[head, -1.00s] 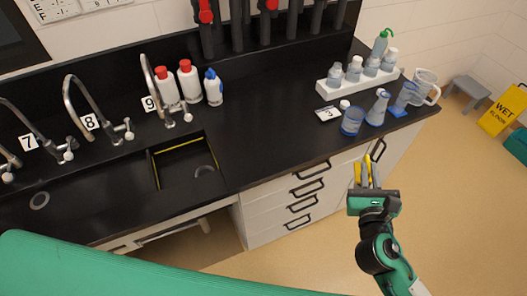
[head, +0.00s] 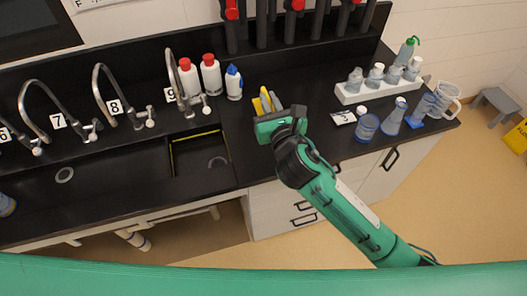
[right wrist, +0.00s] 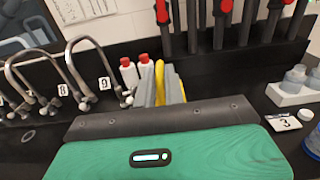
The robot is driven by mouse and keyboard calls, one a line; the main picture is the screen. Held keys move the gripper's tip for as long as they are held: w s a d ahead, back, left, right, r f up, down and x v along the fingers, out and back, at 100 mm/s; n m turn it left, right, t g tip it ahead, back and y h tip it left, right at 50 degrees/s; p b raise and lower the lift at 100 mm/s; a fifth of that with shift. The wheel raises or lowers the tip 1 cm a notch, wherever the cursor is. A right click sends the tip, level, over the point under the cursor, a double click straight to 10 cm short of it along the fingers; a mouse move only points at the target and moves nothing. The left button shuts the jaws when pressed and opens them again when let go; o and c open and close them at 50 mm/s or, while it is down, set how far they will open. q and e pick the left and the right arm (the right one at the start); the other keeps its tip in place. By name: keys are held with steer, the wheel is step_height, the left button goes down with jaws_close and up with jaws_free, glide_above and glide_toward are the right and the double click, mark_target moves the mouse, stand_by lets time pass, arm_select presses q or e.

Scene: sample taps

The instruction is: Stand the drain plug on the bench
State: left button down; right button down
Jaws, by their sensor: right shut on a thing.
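My right gripper (head: 267,99) is over the black bench (head: 318,94), just right of the sink (head: 200,158) and in front of the bottles. My left gripper is not in view.
Two red-capped white bottles (head: 210,74) and a blue-capped bottle (head: 233,82) stand behind the gripper. Numbered taps (head: 112,97) line the left. A white bottle rack (head: 378,88), glassware (head: 392,116) and a card (head: 343,118) are at right. Bench between is clear.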

step_height(320, 180, down, 18)
steer(key=b, duration=0.2)
steer(key=shift+d, duration=0.1)
steer(key=c, duration=1.5)
jaws_free()
steer(key=shift+f, duration=0.1)
